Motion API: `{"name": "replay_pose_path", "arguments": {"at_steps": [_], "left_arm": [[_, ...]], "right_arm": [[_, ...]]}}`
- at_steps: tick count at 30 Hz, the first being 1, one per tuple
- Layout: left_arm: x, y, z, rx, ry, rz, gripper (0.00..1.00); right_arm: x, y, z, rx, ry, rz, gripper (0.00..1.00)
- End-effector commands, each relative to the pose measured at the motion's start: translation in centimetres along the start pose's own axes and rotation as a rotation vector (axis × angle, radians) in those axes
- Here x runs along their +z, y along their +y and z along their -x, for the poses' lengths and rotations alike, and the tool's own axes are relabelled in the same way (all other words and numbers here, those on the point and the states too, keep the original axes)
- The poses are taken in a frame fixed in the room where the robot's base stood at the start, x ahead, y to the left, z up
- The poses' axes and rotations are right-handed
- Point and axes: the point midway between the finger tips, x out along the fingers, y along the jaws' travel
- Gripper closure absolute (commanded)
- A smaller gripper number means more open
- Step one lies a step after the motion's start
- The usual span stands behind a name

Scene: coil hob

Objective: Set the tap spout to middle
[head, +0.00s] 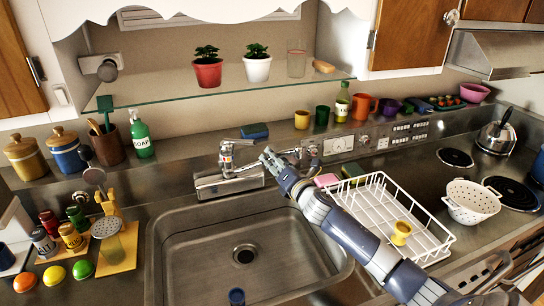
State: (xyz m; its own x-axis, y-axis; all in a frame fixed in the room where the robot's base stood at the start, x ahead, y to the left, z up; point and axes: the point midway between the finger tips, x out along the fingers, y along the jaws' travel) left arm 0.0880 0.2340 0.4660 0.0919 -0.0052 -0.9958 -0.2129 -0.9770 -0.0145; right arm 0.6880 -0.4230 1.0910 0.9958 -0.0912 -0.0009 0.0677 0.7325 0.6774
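The silver tap (229,180) stands behind the sink, left of the picture's middle. Its upright part rises from a wide metal base, and a thin part reaches right toward my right gripper. I cannot clearly tell which part is the spout or where it points. My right gripper (269,158) is just right of the tap, at the height of its upper part. It is close to the tap, but I cannot tell whether they touch. Its fingers are too small to show whether they are open. My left gripper is out of view.
The sink basin (205,261) lies in front of the tap, with a small blue item (237,297) at its near edge. A white dish rack (437,240) stands right, partly behind my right arm. A blue sponge (254,131) lies behind the tap. A glass shelf (150,94) hangs above.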

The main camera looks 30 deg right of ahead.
Motion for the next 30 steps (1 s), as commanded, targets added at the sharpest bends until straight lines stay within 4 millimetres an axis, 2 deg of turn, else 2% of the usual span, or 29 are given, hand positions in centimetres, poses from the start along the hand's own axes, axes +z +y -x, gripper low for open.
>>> {"name": "replay_pose_path", "arguments": {"at_steps": [6, 15, 17, 20, 21, 30], "left_arm": [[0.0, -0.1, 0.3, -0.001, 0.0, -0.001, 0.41], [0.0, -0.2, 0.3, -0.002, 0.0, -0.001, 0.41], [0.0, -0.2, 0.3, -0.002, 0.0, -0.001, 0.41], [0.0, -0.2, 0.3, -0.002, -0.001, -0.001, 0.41], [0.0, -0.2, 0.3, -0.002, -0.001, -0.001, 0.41], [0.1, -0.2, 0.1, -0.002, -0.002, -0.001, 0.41]], "right_arm": [[0.0, 0.0, -1.3, 0.0, 0.0, 0.0, 0.64], [-0.1, 0.0, -1.5, 0.001, 0.001, 0.0, 0.64], [-0.1, 0.0, -1.5, 0.001, 0.001, 0.0, 0.75], [0.0, 0.0, -1.5, 0.001, 0.001, 0.001, 0.97], [0.0, 0.0, -1.5, 0.001, 0.001, 0.0, 1.0], [-0.6, 0.6, -1.8, -0.001, -0.003, 0.0, 1.0]]}}
